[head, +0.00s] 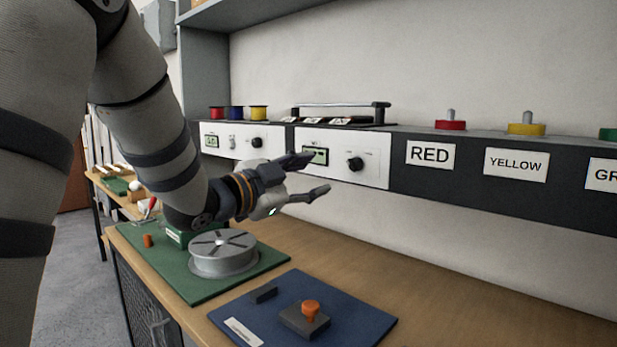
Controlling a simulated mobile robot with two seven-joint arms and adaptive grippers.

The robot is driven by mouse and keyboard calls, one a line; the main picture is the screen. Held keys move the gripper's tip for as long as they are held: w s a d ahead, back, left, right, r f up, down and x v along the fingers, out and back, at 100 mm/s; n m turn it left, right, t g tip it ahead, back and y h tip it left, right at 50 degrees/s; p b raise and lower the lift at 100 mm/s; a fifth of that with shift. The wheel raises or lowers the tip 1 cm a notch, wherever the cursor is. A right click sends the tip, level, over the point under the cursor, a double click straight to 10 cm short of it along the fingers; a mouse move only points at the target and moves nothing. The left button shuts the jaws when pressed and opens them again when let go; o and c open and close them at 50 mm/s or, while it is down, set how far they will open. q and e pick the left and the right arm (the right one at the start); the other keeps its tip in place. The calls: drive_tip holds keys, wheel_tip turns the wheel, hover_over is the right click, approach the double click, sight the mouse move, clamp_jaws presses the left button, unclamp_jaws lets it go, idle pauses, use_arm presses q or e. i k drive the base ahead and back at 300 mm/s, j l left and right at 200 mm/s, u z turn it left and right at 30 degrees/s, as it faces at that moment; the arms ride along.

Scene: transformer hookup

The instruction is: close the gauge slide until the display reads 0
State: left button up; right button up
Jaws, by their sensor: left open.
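My left gripper (314,175) is open and empty. Its fingers point right, in front of the white instrument panel (372,168) and above the table. On the blue mat (350,318) at the front is a grey block with an orange knob (310,309), which looks like the gauge slide. A small dark block (264,293) lies left of it with a gap between them. The panel has a small greenish display (316,155), partly behind a finger; its reading is not legible. A second display (211,141) is further left, too small to read surely. My right gripper is not in view.
A grey spool (222,254) stands on a green mat (190,283) below my left wrist. A shelf carries RED (430,154) and YELLOW (516,164) labels with knobbed discs above. The wooden table (440,285) is bare right of the spool and behind the blue mat.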

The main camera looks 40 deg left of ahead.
sight(305, 318)
drive_tip(key=k+j, duration=0.1)
drive_tip(key=k, duration=0.9)
